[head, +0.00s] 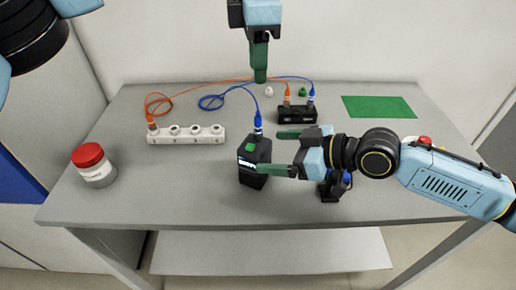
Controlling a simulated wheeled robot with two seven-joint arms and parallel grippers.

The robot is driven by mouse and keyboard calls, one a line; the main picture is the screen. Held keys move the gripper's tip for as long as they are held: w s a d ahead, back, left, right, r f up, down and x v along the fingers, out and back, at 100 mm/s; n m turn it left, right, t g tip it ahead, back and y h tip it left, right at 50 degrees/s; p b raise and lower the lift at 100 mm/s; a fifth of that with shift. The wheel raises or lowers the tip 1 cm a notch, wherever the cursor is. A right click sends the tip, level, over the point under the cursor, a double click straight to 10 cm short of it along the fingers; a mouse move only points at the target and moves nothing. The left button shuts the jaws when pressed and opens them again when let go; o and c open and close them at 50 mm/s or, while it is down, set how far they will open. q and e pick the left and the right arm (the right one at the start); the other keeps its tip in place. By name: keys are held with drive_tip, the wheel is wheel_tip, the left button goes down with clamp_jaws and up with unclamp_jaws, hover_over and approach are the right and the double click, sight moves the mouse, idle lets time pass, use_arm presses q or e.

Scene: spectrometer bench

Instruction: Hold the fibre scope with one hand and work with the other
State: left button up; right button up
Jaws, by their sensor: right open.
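A dark handheld box (247,178) with a small lit screen and a green patch, probably the fibre scope, stands at mid-table. A blue fibre plug (257,122) stands at its top. My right gripper (268,152) is open, its green fingers pointing left; the nearer finger overlaps the box in the head view, and I cannot tell whether it touches. My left gripper (260,78) hangs above the back of the table, green fingers pointing down. The fingers overlap from here, so its opening is unclear, and no held object shows. Another dark device (329,190) is partly hidden below my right wrist.
A white strip with several ports (187,138) holds an orange plug (152,122). A black block (297,114) holds orange and blue plugs. Two small caps (302,91) lie behind it. A red-lidded jar (93,166) stands left; a green mat (378,107) lies back right. The front left is clear.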

sight(258, 117)
drive_tip(key=x, duration=0.6)
drive_tip(key=shift+w+a, duration=0.1)
use_arm(q)
drive_tip(key=shift+o, duration=0.4)
use_arm(e)
drive_tip(key=c, duration=1.3)
use_arm(q)
drive_tip(key=f+n+t, duration=0.1)
drive_tip(key=f+n, duration=0.3)
drive_tip(key=n, duration=0.3)
drive_tip(key=f+n+t+y, duration=0.1)
drive_tip(key=f+n, duration=0.4)
drive_tip(key=n, duration=0.2)
drive_tip(key=f+n+t, duration=0.2)
drive_tip(key=f+n, duration=0.3)
drive_tip(key=n, duration=0.2)
drive_tip(key=shift+w+a+f+y, duration=0.2)
drive_tip(key=shift+w+f+y, duration=0.05)
drive_tip(key=shift+w+y, duration=0.15)
